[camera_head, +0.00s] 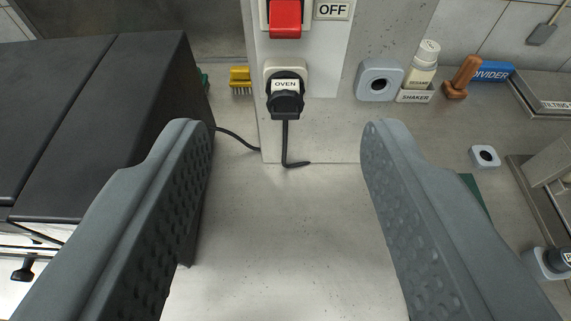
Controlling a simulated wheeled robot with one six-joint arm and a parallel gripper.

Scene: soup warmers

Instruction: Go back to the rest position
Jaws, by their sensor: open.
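My gripper (287,145) is open, its two dark grey textured fingers spread wide in the foreground. A black cord hangs from the plug down to the counter. Above it is a red switch (285,18), with an OFF label (332,10) beside it.
A large black box (95,125) fills the left side. The middle counter (285,240) is clear.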

